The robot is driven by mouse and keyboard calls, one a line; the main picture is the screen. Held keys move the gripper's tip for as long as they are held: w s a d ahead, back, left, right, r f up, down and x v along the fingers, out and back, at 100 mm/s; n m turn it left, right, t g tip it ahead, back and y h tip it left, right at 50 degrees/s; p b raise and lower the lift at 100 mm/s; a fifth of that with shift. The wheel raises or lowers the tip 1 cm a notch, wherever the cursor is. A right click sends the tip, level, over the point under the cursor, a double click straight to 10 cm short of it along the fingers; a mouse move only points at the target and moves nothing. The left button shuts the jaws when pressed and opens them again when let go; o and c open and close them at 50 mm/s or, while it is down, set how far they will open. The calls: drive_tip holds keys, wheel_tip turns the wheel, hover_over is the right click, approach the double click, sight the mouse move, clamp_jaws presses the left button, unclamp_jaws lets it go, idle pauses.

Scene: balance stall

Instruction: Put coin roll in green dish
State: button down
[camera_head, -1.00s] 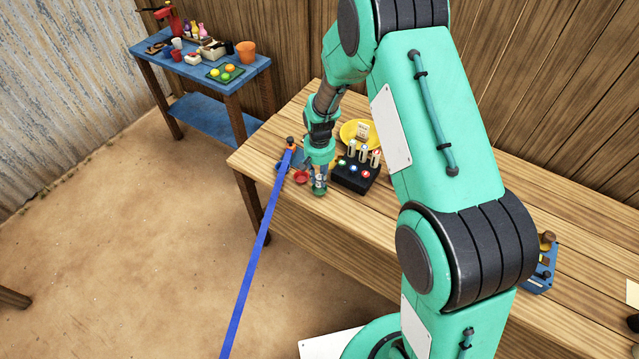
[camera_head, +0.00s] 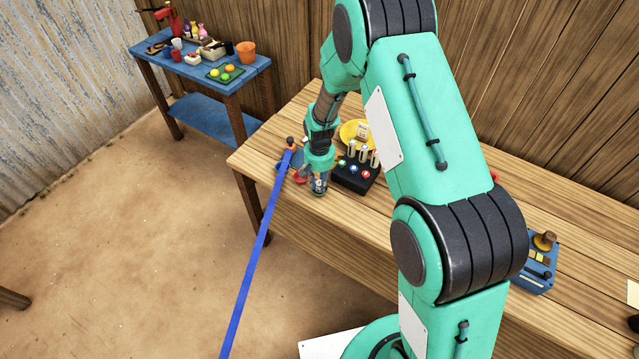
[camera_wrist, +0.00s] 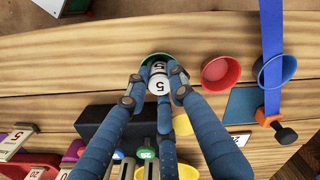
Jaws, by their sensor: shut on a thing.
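The coin roll (camera_wrist: 158,84) is a white cylinder marked "5", seen in the wrist view between my fingers. My gripper (camera_wrist: 157,76) is shut on it; in the head view my gripper (camera_head: 319,188) is low over the near edge of the wooden table. The green dish (camera_wrist: 147,61) shows only as a piece of rim just behind the roll. The roll and fingers hide most of the dish. I cannot tell whether the roll is above the dish or touching its inside.
A red dish (camera_wrist: 221,73) is close beside my gripper, with a blue dish (camera_wrist: 289,69) beyond it. A black block (camera_wrist: 98,122) with colored buttons lies on the other side. A blue strap (camera_head: 256,250) runs off the table edge.

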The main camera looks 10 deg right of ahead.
sight(320, 183)
drive_tip(key=shift+f, duration=0.25)
drive_tip(key=c, duration=1.5)
unclamp_jaws()
drive_tip(key=shift+s+f, duration=0.1)
wheel_tip(320, 183, up, 13)
drive_tip(key=shift+f+p, duration=0.1)
drive_tip(key=shift+p, duration=0.5)
